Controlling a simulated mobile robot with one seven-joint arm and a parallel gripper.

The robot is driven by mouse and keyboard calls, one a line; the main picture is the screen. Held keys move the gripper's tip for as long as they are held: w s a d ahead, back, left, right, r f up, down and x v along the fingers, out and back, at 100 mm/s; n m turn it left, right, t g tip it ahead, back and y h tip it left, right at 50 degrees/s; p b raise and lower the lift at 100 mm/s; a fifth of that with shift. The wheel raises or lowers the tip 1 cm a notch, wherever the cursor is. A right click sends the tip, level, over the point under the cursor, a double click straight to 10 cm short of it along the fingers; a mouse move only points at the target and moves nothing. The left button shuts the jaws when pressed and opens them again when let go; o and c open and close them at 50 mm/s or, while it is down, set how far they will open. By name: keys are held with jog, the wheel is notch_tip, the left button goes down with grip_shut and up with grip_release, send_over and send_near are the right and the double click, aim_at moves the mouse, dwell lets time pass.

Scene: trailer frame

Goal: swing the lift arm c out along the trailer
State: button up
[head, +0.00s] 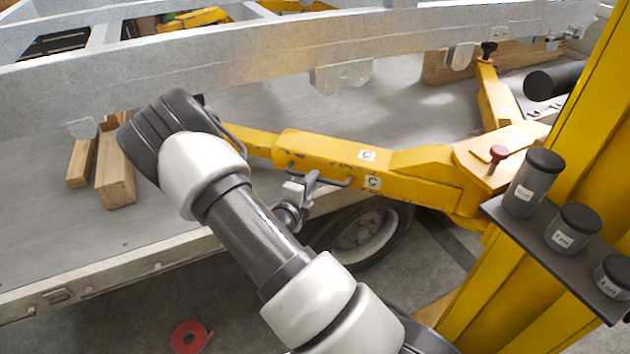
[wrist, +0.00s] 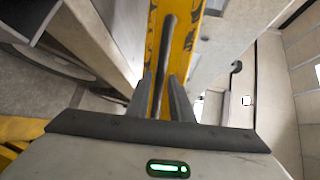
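Lift arm c (head: 415,178) is a yellow beam with white "C" labels, joined to the yellow post on the right and reaching left under the trailer's grey rail. A dark bar handle (head: 338,183) is fixed along its near side. My gripper (head: 313,179) is at this handle, partly hidden behind my own arm. In the wrist view the handle (wrist: 163,55) runs between the two dark fingers of my gripper (wrist: 161,90), with the yellow lift arm (wrist: 183,45) behind. The fingers look apart, with a gap beside the bar. Whether they touch it is hard to see.
The trailer rail (head: 220,60) runs above the lift arm. A wheel (head: 365,235) is below it. Wooden blocks (head: 115,175) lie on the bed at left. A red-knobbed pin (head: 497,154) sits at the joint. Grey canisters (head: 530,185) stand on a shelf at right.

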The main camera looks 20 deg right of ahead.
jog(key=shift+x, duration=1.5)
jog(key=shift+c, duration=0.4)
grip_shut()
jog(key=shift+s+a, duration=0.15)
jog(key=shift+a, duration=0.05)
